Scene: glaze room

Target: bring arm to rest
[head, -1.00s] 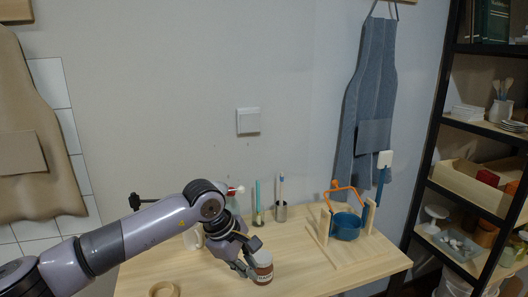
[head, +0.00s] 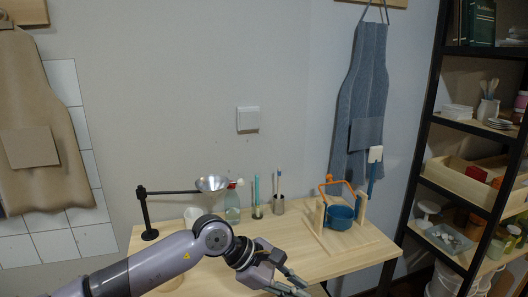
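My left arm comes in from the lower left and reaches over the near side of the wooden table (head: 322,268). My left gripper (head: 291,284) is low in the head view, near the table's front edge. Its two fingers look apart, with nothing seen between them; the fingertips are near the bottom of the picture. My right gripper is not in view. The small brown-capped jar seen earlier does not show now; my arm may hide its spot.
On the table stand a black stand with a funnel (head: 212,184), a clear bottle (head: 232,206), a tool cup (head: 278,204) and a wooden frame with a blue pot (head: 340,217). A loaded black shelf (head: 430,130) stands at right. The table's middle right is clear.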

